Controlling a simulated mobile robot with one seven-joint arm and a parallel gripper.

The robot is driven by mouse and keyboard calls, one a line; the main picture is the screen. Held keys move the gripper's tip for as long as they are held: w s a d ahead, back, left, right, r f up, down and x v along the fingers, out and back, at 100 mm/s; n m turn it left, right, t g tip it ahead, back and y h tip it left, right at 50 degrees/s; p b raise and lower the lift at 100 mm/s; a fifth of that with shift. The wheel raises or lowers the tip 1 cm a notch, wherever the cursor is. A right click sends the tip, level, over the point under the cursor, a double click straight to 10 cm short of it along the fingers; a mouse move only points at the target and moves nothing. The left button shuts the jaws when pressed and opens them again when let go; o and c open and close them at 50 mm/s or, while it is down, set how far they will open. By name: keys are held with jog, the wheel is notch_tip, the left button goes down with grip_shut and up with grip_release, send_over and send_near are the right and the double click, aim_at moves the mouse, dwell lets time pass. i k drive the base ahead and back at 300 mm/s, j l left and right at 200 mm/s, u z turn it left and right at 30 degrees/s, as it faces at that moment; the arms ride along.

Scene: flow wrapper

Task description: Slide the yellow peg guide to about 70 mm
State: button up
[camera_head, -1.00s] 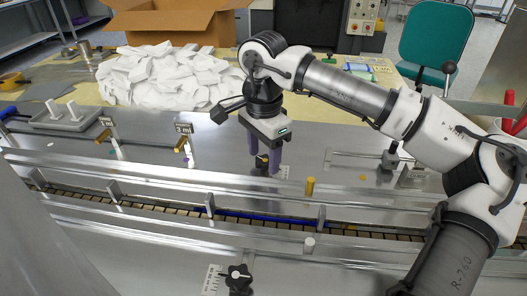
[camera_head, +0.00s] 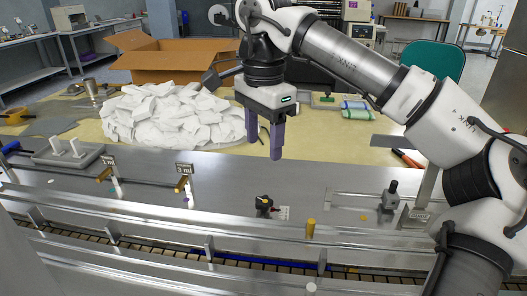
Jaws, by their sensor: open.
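A short yellow peg (camera_head: 311,228) stands upright by the near rail, right of a black clamp knob (camera_head: 264,203). A small white scale (camera_head: 283,212) lies beside the knob; its marks are too small to read. My gripper (camera_head: 270,150) is open and empty, fingers pointing down. It hangs above and behind the knob, apart from it and from the peg. The peg's reading on a scale cannot be told.
Steel rails (camera_head: 400,237) run across the front along the conveyor. Brass-tipped rods (camera_head: 182,184) and a black-knobbed post (camera_head: 390,196) stand on the metal deck. White packets (camera_head: 170,118) are heaped on the table behind, before a cardboard box (camera_head: 175,55).

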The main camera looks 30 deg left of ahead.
aim_at(311, 232)
jog(key=k, duration=1.5)
